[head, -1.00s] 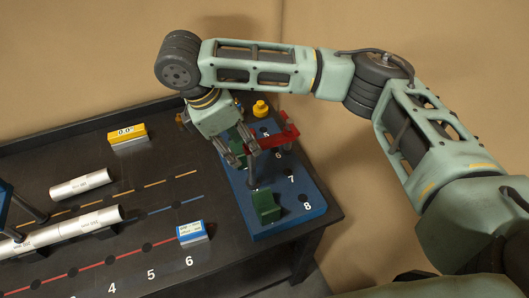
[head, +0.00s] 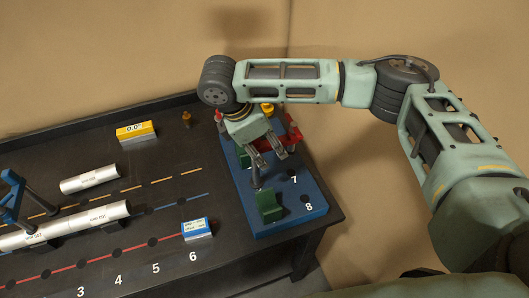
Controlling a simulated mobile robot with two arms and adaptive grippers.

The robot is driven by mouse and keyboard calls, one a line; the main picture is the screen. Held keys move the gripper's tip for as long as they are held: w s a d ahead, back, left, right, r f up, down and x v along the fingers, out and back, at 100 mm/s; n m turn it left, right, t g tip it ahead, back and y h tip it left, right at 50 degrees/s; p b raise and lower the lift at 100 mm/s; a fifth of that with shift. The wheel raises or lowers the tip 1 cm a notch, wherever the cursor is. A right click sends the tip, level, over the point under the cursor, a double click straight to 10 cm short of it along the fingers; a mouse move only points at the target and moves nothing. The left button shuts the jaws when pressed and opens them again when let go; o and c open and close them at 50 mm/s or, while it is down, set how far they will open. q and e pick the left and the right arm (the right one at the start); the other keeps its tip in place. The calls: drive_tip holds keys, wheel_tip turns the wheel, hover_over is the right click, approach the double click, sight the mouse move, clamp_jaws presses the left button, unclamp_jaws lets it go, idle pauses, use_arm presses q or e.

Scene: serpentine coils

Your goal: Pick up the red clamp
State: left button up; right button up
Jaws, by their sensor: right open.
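The red clamp (head: 294,134) is at the right rear of the blue board (head: 240,200). My right wrist and gripper hide part of it in the head view. My right gripper (head: 270,170) is open, with its fingers pointing down over the board, just in front of and left of the visible red part. I cannot tell whether a finger touches the clamp. My left gripper is not in view.
Green blocks (head: 269,207) stand on the board. A yellow knob (head: 267,109) is behind my right wrist. A blue and white box (head: 197,228), silver tubes (head: 90,179), a yellow display (head: 135,131) and a blue frame (head: 12,197) are on the dark table.

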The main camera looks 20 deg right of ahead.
drive_tip(key=shift+a, duration=0.1)
drive_tip(key=shift+c, duration=0.3)
clamp_jaws()
drive_tip(key=shift+r, duration=0.1)
